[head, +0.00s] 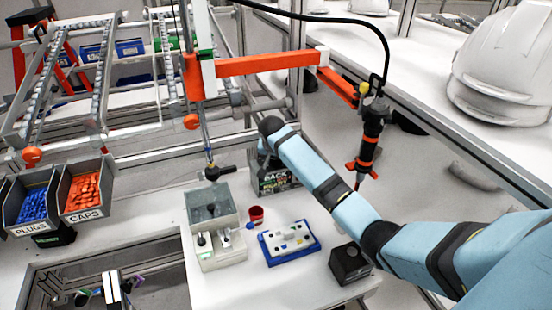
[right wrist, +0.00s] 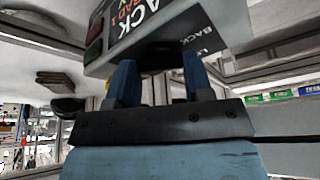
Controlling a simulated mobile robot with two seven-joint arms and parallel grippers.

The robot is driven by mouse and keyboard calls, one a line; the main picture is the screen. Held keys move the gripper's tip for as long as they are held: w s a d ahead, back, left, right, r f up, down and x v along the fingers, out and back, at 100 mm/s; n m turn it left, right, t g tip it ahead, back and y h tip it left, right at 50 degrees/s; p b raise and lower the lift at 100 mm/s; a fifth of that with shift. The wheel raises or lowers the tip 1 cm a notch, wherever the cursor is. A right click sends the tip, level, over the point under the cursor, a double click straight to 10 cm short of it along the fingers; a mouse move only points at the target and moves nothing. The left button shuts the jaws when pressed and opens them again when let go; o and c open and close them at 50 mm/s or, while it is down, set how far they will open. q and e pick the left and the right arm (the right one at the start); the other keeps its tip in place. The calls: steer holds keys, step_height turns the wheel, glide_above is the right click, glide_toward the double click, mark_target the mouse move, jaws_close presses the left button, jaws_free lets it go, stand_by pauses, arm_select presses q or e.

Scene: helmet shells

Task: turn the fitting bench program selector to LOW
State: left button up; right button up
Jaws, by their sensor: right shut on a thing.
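The fitting bench control box (head: 278,184) stands at the back of the white bench, partly hidden by my right arm. In the right wrist view the box (right wrist: 185,25) fills the top, with white and red lettering; I cannot read LOW on it. A dark knob, apparently the program selector (right wrist: 158,60), sits at the box between the blue fingers of my right gripper (right wrist: 158,78). The gripper is shut on it. The knob's pointer and setting are hidden. In the head view the fingers are hidden behind the wrist. My left gripper is not in view.
A clear-topped fixture (head: 212,215), a red cup (head: 256,215), a blue-edged tray (head: 290,242) and a black box (head: 350,262) stand in front of the control box. An orange-handled driver (head: 368,150) hangs at right. Bins of plugs (head: 32,205) and caps (head: 84,192) are left.

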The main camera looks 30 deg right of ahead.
steer(key=shift+m+g, duration=0.3)
steer(key=shift+m, duration=0.5)
steer(key=o, duration=0.9)
steer(key=shift+b+v, duration=1.15)
steer(key=shift+v, duration=5.7)
steer(key=shift+a, duration=0.2)
